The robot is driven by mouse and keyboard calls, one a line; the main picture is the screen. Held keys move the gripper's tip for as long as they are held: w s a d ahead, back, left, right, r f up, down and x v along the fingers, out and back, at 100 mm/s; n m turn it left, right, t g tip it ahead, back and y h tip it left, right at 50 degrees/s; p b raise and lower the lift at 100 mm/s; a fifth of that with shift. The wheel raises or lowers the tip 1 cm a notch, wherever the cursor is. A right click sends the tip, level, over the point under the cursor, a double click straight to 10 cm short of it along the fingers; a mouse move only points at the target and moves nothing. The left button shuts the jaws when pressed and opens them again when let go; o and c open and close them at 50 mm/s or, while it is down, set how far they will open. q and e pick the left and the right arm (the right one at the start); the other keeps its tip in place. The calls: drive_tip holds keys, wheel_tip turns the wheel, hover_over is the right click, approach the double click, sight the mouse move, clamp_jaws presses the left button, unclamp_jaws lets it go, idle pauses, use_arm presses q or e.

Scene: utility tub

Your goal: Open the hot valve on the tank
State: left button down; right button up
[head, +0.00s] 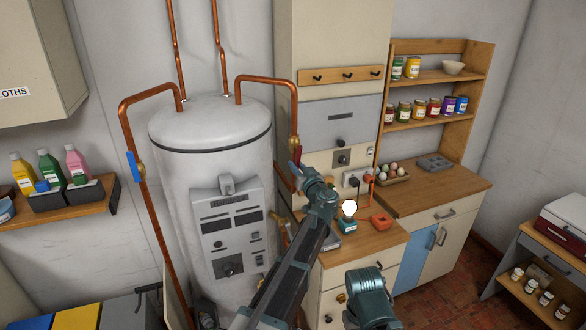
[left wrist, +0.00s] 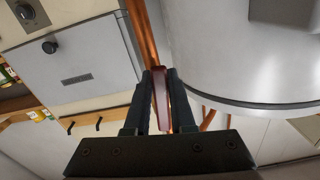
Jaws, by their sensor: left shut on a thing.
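The white tank (head: 205,145) stands in the middle of the head view with copper pipes at its top. The pipe on its right carries a brass valve (head: 294,143) with a red lever, mostly hidden by my left gripper (head: 299,168) in the head view. In the left wrist view, the red lever (left wrist: 161,92) lies between the two dark fingers of my left gripper (left wrist: 161,78), which is shut on it. The lever looks roughly in line with the copper pipe (left wrist: 142,30) there. A valve with a blue lever (head: 133,167) is on the left pipe.
A tall cabinet (head: 340,113) stands right behind the valve. A bottle shelf (head: 85,209) is at the left. Red floor (head: 455,280) shows at lower right.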

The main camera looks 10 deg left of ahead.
use_arm(q)
drive_tip(key=shift+w+d+n, duration=0.3)
drive_tip(key=shift+d+n, duration=0.1)
drive_tip(key=shift+n, duration=0.4)
drive_tip(key=c, duration=0.8)
unclamp_jaws()
drive_tip(key=shift+o, duration=0.2)
drive_tip(key=v, duration=1.3)
drive_tip(key=shift+s+d, duration=0.25)
drive_tip(key=shift+s, duration=0.1)
